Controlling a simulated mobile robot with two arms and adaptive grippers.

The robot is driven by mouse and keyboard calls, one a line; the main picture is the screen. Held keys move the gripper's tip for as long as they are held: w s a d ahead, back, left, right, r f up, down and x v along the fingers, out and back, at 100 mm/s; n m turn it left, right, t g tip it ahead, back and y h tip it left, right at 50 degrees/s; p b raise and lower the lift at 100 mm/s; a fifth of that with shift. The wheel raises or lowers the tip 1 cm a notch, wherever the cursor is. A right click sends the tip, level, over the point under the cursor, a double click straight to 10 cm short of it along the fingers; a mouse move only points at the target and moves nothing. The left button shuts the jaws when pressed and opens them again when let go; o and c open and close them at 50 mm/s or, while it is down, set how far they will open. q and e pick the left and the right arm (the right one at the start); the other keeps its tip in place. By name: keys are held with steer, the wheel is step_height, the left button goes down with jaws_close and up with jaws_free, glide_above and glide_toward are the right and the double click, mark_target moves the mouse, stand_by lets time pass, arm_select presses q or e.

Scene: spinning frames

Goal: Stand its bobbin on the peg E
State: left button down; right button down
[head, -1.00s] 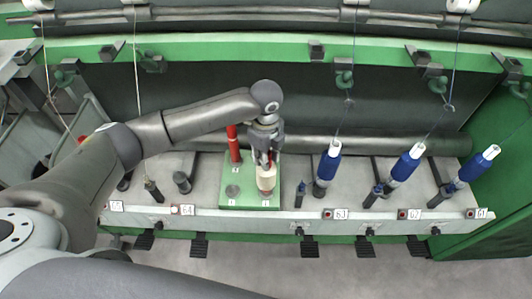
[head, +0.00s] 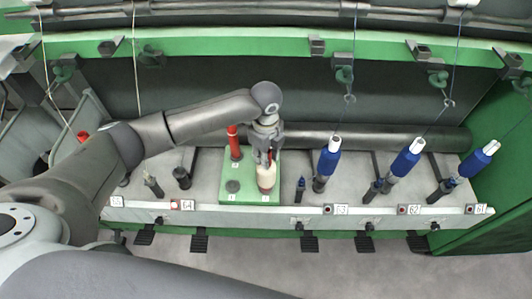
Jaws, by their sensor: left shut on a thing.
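My left gripper (head: 265,158) points down over the green board (head: 251,198) and is shut on the upper part of a cream bobbin (head: 266,178). The bobbin is upright at the right front of the board, with a darker lower end. I cannot tell whether it touches the board or sits on a peg there. A red bobbin (head: 234,147) stands at the back left of the board. A dark round peg or base (head: 232,186) is at its front left. The board's small labels are too small to read, so I cannot pick out peg E. My right gripper is out of view.
Blue bobbins stand on the right at the places marked 63 (head: 328,160), 62 (head: 405,161) and 61 (head: 478,161), with threads above some. Dark bare spindles (head: 182,178) stand left of the board. A green beam (head: 220,47) runs across the back.

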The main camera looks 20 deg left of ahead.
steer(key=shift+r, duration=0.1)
arm_select(q)
steer(key=c, duration=1.1)
jaws_free()
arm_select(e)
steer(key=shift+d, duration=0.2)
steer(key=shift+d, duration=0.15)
arm_select(q)
step_height(320, 180, up, 12)
steer(key=shift+f, duration=0.1)
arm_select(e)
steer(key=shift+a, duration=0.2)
